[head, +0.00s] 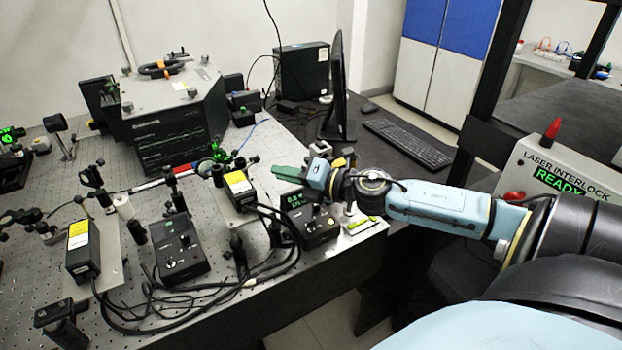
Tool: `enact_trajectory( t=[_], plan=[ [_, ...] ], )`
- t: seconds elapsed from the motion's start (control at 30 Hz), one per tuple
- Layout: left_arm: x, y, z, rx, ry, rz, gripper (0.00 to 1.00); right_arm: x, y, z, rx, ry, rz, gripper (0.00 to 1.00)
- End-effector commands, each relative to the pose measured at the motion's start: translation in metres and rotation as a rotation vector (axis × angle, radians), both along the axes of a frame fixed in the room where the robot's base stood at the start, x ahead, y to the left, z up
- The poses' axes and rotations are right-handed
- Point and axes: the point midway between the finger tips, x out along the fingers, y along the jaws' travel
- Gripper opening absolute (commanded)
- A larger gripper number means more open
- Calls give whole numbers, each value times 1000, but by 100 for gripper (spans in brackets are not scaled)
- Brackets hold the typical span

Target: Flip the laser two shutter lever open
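Two black laser heads with yellow and white labels stand on the bench, one at the front left (82,250) and one nearer the middle (240,188). I cannot read which is laser two, and I cannot make out a shutter lever on either. My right gripper (281,174) reaches in from the right, its green fingers pointing left. It appears just right of the middle laser head, with a gap between them in the picture. The fingers overlap from this side, so their opening is hidden. My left gripper is not in view.
Black control boxes stand beside the front-left head (180,250) and below my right gripper (318,228). Loose black cables (190,310) lie along the bench front. A large spectrometer (175,115), monitor (337,90) and keyboard (410,143) are behind. An interlock box (560,180) reads READY.

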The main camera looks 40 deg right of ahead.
Motion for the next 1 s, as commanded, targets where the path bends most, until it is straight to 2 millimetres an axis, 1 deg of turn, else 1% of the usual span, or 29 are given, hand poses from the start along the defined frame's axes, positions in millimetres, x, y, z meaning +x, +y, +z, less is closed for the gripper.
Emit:
enact_trajectory(
  t=[0.03,0.2,0.5,0.7,1.0],
  plan=[
    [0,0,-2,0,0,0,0,-7,-2,-1,-1,3,2,14],
    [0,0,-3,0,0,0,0,-25,-8,1,1,3,1,14],
    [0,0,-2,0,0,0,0,-51,-18,5,1,2,0,14],
    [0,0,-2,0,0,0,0,-57,-21,7,0,0,1,14],
    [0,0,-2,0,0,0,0,-57,-21,7,0,0,1,14]
  ],
)
